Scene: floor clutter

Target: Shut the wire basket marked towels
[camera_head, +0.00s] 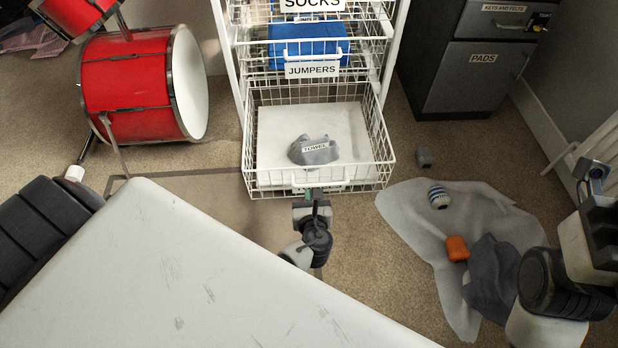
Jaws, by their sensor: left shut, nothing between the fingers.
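The lowest wire basket (376,150) of the white rack is pulled out toward me. A grey folded cloth (312,157) with a tag reading "TOWEL" lies on its white liner. I cannot read a label on the basket's front, where my gripper partly covers it. My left gripper (316,192) is shut and empty, at the middle of the basket's front rim by the white handle bar; I cannot tell whether it touches. My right gripper (590,172) is at the right edge, away from the basket; its fingers are not clear.
Baskets marked "JUMPERS" (311,70) and "SOCKS" (312,4) sit above. A red drum (130,85) stands left, a dark cabinet (465,75) right. A light cloth (415,215) with small items lies on the floor right of the basket. A white surface (170,270) fills the lower left.

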